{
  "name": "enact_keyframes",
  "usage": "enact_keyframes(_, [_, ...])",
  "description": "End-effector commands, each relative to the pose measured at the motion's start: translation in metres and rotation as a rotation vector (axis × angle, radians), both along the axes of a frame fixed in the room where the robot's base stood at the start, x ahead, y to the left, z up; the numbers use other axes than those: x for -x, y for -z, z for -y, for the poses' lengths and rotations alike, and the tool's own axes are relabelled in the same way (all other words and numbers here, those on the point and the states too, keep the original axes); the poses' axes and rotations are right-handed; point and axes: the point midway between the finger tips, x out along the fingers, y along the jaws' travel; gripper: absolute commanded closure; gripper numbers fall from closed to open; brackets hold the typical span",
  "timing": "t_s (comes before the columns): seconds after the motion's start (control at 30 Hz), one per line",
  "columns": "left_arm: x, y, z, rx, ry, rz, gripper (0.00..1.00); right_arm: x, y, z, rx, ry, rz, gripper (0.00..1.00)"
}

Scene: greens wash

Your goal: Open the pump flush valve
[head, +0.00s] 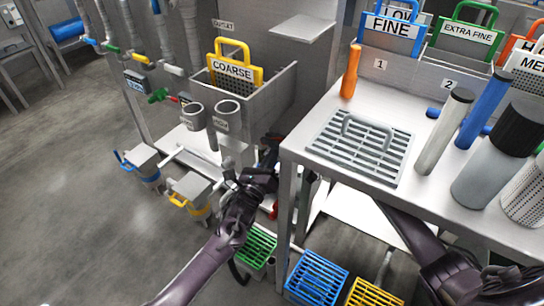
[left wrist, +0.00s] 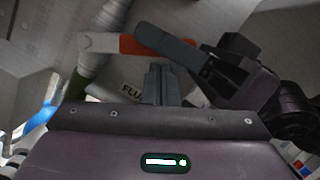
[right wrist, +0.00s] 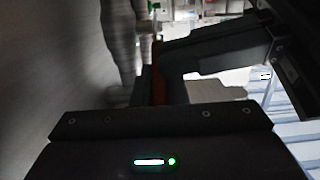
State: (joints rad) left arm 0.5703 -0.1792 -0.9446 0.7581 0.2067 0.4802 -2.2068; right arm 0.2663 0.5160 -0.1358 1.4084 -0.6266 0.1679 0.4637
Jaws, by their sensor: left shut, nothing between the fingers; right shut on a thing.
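The flush valve shows in the left wrist view as a red-orange lever (left wrist: 140,46) on a grey pipe fitting (left wrist: 97,43), above a partly hidden label reading "FLU" (left wrist: 131,91). My right gripper (left wrist: 175,44) comes in from the right and is shut on the lever's end. The lever also shows in the right wrist view as a narrow dark red strip (right wrist: 159,82), mostly hidden by a finger. My left gripper (left wrist: 158,84) is shut and empty, just below the lever. In the head view the valve is unclear, and the table hides my right gripper.
The steel table (head: 330,92) stands over my right forearm, with a drain grate (head: 360,145) and cylinders on it. Green (head: 256,247), blue (head: 317,277) and yellow (head: 370,293) grated bins are low down. Open floor lies at left.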

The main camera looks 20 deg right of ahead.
Motion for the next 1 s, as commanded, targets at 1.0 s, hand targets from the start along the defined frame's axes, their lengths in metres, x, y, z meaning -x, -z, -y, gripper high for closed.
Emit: enact_keyframes(1.0, [-0.006, -0.018, -0.003, 0.008, -0.003, 0.01, 1.0, 0.015, 0.005, 0.01, 0.004, -0.002, -0.013, 0.65])
